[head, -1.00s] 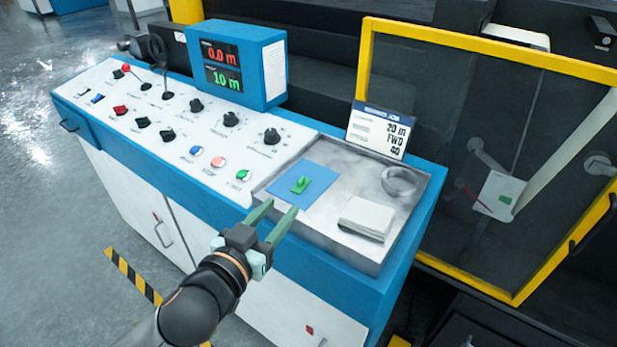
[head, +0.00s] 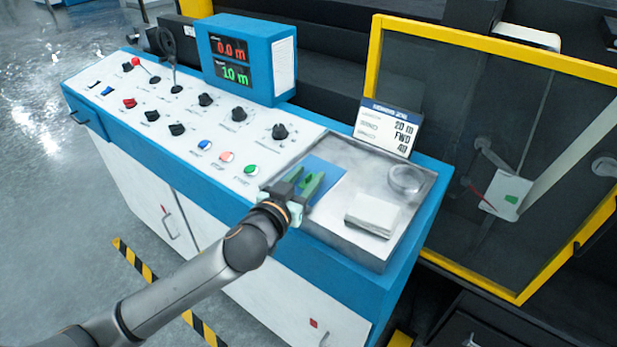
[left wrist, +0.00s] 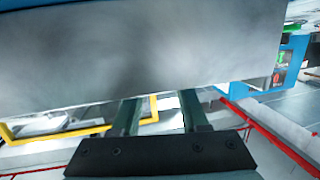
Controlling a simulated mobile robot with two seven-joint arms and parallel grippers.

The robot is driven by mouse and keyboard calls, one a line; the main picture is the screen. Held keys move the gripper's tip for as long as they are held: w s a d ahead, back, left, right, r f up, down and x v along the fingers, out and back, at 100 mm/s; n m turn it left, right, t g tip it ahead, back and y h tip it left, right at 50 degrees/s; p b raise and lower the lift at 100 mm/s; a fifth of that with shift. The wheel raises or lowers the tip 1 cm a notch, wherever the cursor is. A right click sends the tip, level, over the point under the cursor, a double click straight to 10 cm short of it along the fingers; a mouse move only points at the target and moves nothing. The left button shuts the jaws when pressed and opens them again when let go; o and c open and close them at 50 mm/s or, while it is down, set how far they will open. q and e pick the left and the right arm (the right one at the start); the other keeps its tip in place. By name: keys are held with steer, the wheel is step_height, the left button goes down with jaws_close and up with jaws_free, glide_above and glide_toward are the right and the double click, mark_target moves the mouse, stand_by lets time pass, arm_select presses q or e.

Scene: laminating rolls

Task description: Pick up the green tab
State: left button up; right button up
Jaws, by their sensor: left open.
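The small green tab (head: 308,180) lies on a blue mat (head: 327,169) in the grey metal tray on the console top. In the head view my left gripper (head: 307,183) is over the mat, its two fingers open around or just above the tab. They partly hide it, and I cannot tell whether they touch it. The left wrist view shows the two fingers (left wrist: 160,112) apart with nothing clearly between them; I cannot make out the tab there. My right gripper is in neither view.
The tray (head: 345,250) also holds a white pad (head: 373,215) and a clear ring (head: 405,178). A job card (head: 387,128) stands at its back edge. Knobs and buttons fill the panel (head: 190,115) to the left, below a blue display box (head: 246,58). A yellow-framed guard (head: 480,40) stands right.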

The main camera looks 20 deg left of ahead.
arm_select(q)
steer(key=shift+w+d+f, duration=0.1)
steer(key=shift+w+d, duration=0.05)
steer(key=shift+w, duration=0.4)
steer(key=shift+c, duration=0.4)
jaws_close()
